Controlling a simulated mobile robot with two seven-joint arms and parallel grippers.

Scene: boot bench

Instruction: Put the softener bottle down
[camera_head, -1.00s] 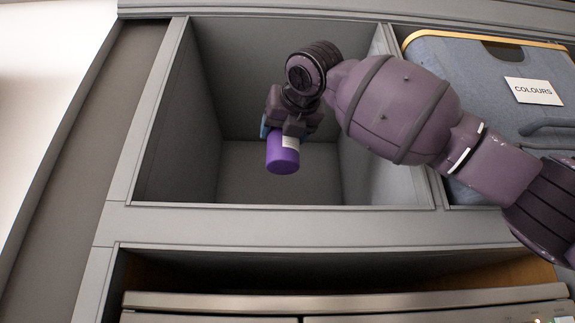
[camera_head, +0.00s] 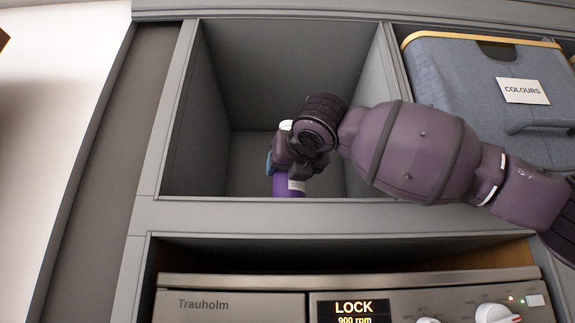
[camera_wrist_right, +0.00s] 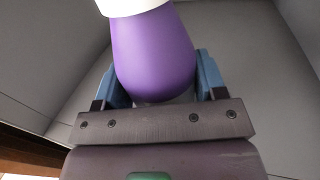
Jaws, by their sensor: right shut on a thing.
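The softener bottle is purple with a white label; its lower part (camera_head: 288,187) shows below my right gripper in the head view. A white piece, perhaps its cap, shows above the gripper. My right gripper (camera_head: 290,165) is shut on the bottle inside the open grey compartment (camera_head: 201,150). In the right wrist view the purple bottle (camera_wrist_right: 152,52) sits between the two blue-padded fingers (camera_wrist_right: 160,85), with a white part at the top edge. The gripper and the compartment's front edge hide parts of the bottle; I cannot tell whether its base touches the floor. My left gripper is not in view.
A blue-grey bin labelled COLOURS (camera_head: 450,85) stands in the compartment to the right, behind a divider. A washing machine (camera_head: 240,290) with a LOCK display sits below the front rail (camera_head: 330,215). The compartment's left side is free.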

